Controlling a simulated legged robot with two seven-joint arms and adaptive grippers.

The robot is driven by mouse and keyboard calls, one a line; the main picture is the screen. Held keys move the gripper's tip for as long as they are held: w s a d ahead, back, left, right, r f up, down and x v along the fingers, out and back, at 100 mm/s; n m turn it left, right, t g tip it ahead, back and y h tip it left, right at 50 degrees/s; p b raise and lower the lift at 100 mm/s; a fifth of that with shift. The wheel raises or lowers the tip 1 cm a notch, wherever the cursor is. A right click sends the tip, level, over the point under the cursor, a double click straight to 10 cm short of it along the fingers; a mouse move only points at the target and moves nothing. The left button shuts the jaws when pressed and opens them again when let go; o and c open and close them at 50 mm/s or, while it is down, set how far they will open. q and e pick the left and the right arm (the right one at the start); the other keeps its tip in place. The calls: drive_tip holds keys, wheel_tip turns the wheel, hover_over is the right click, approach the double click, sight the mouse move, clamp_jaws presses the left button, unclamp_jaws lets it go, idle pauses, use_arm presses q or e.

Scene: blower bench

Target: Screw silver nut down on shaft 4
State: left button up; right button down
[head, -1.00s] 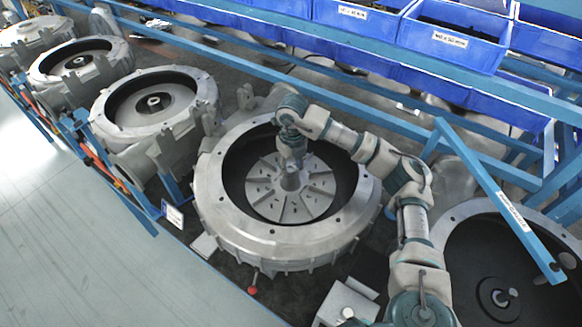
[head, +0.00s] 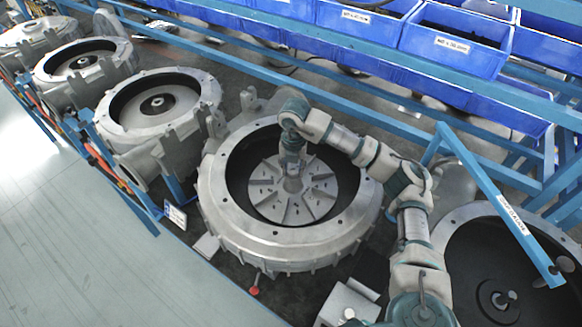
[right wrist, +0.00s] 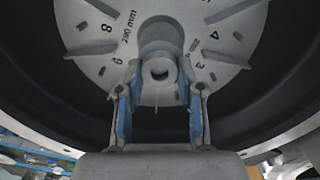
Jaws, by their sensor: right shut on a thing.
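A round grey housing (head: 222,215) holds a finned disc (head: 313,207) with a central hub (head: 291,186). My right gripper (head: 291,172) reaches down over this hub from above. Numbers are marked on the disc around the hub (right wrist: 160,38). My left gripper is not in view.
Several similar housings stand in a row to the left, the nearest (head: 118,122) with a bare hub. Another dark round housing (head: 478,235) is at the lower right. Blue bins (head: 455,45) line the back. A blue slanted bar (head: 495,200) stands right of my arm.

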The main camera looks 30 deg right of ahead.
drive_tip(key=m, duration=0.3)
drive_tip(key=shift+d+r+m+p, duration=0.1)
drive_tip(key=shift+d+m+p, duration=0.2)
drive_tip(key=shift+m, duration=0.1)
drive_tip(key=m+p, duration=0.1)
drive_tip(key=m, duration=0.4)
drive_tip(key=shift+w+m, duration=0.1)
drive_tip(key=shift+m, duration=0.2)
drive_tip(key=m+p, duration=0.1)
drive_tip(key=m, duration=0.3)
drive_tip(key=shift+d+m, duration=0.15)
drive_tip(key=shift+m, duration=0.15)
drive_tip(key=shift+m+p, duration=0.6)
drive_tip(key=shift+m, duration=1.1)
